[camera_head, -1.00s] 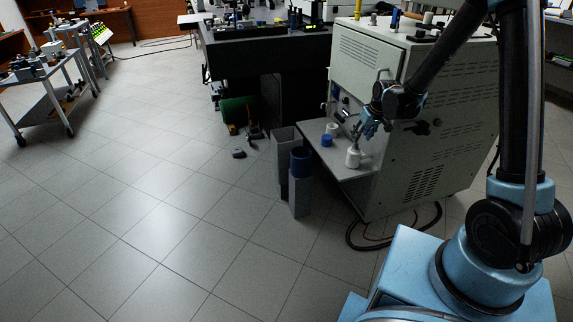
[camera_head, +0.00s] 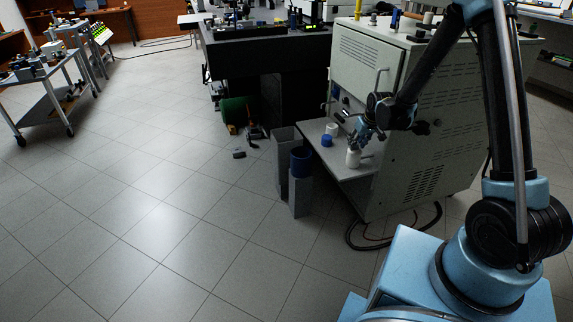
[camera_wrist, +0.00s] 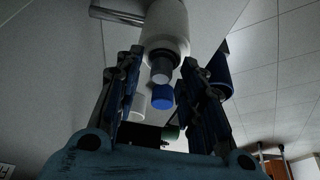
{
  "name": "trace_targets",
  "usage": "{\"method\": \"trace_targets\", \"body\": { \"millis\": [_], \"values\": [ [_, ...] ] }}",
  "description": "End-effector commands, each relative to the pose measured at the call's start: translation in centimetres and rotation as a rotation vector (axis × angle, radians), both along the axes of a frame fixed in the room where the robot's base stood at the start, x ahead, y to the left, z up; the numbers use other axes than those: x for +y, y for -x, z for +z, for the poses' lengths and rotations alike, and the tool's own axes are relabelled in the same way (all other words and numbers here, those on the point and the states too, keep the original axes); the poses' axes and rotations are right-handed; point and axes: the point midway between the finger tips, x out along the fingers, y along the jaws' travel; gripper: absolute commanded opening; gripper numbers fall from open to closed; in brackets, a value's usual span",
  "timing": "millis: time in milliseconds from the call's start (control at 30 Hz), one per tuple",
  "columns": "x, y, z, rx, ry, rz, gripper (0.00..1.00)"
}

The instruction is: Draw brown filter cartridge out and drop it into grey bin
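My gripper (camera_head: 359,140) is just above a white bottle-like cylinder (camera_head: 353,159) on the shelf of the pale cabinet. In the wrist view its two fingers (camera_wrist: 161,68) stand apart, with the white cylinder (camera_wrist: 166,25) and its grey neck (camera_wrist: 160,73) in line with the gap. I cannot tell whether they touch. A blue cylinder (camera_wrist: 162,97) shows farther off between the fingers. I make out no clearly brown cartridge in either view. Two tall grey bins stand on the floor left of the shelf: one open-topped (camera_head: 281,150), one in front (camera_head: 300,198) with a blue ring or cylinder at its top (camera_head: 301,158).
A blue piece (camera_head: 327,140) and a white piece (camera_head: 332,128) sit on the shelf (camera_head: 357,174) behind the white cylinder. The cabinet (camera_head: 430,170) rises close on the right. Cables (camera_head: 352,240) lie below it. The tiled floor (camera_head: 150,220) at left is clear.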

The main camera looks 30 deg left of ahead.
Motion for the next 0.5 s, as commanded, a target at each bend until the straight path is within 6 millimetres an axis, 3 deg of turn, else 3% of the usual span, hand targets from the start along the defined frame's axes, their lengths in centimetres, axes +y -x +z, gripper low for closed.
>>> {"method": "trace_targets", "body": {
  "millis": [33, 100, 133, 500],
  "values": [
    [-0.01, -0.01, 0.01, 0.000, 0.000, 0.000, 0.17],
    [-0.01, -0.01, 0.01, 0.000, 0.000, 0.000, 0.02],
    [0.00, -0.01, 0.01, 0.000, 0.000, 0.000, 0.00],
    [-0.02, -0.06, 0.76, -0.001, 0.001, 0.000, 0.00]
  ]
}}
